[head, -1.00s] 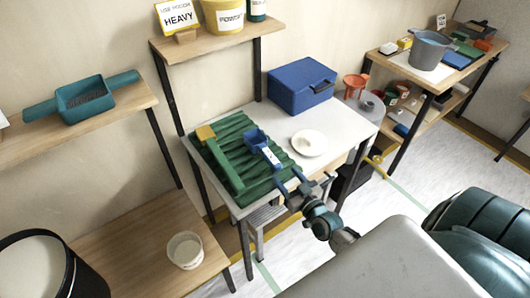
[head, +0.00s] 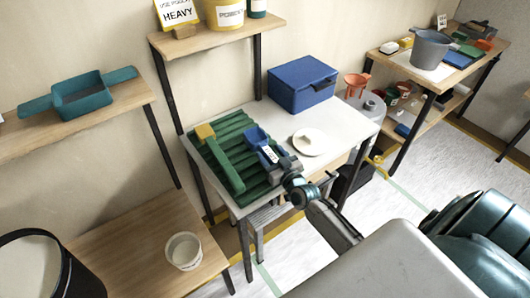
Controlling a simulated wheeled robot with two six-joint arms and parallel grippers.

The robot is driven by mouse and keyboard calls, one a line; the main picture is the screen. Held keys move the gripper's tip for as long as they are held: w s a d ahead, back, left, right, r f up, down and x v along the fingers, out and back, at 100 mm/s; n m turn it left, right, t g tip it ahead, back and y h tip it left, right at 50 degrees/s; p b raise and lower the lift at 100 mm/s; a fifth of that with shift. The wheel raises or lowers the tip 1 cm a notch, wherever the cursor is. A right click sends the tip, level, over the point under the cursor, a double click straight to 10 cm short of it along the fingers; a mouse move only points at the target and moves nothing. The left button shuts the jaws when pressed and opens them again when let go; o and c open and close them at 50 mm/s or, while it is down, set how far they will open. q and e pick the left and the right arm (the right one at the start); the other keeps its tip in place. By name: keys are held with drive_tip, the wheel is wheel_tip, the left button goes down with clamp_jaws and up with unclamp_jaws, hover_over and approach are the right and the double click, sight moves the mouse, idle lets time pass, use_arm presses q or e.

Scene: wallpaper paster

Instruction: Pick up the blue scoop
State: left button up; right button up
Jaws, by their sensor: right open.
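The blue scoop (head: 255,138) lies on the ribbed green tray (head: 213,143) on the white table, with a pale label on its handle. My right gripper (head: 278,163) is at the handle end of the scoop, at the tray's right side. Its jaws are open, with the handle at or between them; contact cannot be told. My left gripper is not in view.
A green tool with a yellow end (head: 206,133) lies on the tray's left part. A white plate (head: 309,142) is right of the scoop. A blue case (head: 301,84) stands at the table's back. Shelf posts rise behind the table.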

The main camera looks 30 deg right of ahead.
drive_tip(key=shift+s, duration=0.15)
drive_tip(key=shift+c, duration=0.4)
drive_tip(key=c, duration=1)
drive_tip(key=shift+r, duration=0.2)
